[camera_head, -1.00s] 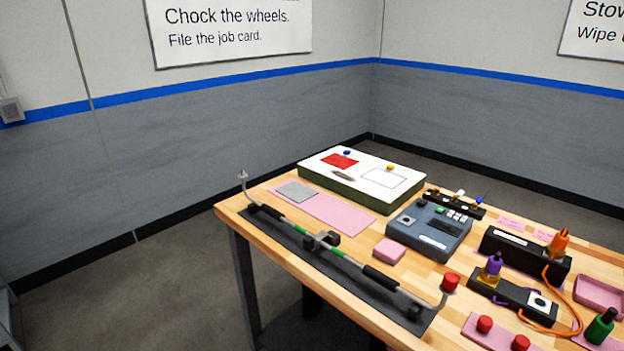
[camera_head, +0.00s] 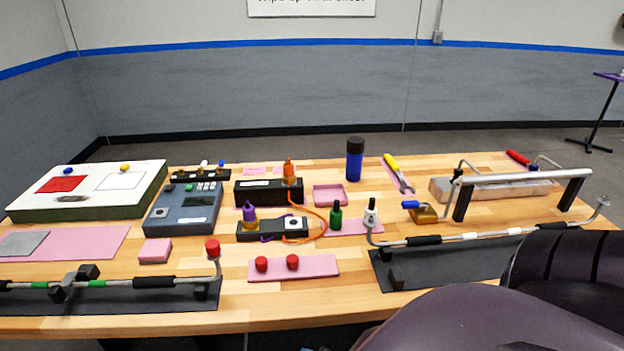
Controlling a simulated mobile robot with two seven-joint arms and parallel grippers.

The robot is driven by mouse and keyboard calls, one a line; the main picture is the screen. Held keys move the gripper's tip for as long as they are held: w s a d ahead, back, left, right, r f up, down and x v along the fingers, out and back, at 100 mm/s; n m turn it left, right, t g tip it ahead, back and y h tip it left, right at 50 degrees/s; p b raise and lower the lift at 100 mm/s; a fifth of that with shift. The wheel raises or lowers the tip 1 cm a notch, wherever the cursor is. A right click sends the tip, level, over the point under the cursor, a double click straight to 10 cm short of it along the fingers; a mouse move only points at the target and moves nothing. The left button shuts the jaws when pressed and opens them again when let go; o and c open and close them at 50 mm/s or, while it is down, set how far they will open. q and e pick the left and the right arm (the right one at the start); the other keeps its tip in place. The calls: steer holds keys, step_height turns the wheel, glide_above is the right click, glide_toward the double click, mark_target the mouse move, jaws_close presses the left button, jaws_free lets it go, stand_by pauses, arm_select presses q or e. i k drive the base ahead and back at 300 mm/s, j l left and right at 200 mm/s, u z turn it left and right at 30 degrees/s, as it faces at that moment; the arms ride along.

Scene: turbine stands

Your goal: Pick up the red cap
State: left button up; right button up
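Three red caps show. One red cap (camera_head: 213,248) sits on the upturned end of the left metal tube (camera_head: 120,283). Two more, a left red cap (camera_head: 261,264) and a right red cap (camera_head: 293,261), stand side by side on a pink mat (camera_head: 322,267) near the table's front edge. Neither of my grippers is in view. Large dark purple rounded links, which look like my own arm, fill the bottom right and hide part of the table there.
A second tube (camera_head: 455,238) lies over a dark mat at right. A pink block (camera_head: 155,250) lies left. Bare wood (camera_head: 240,311) runs along the front.

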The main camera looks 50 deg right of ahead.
mark_target(291, 260)
steer(key=z, duration=1.35)
steer(key=u, duration=1.8)
steer(key=z, duration=1.8)
steer(key=l, duration=0.45)
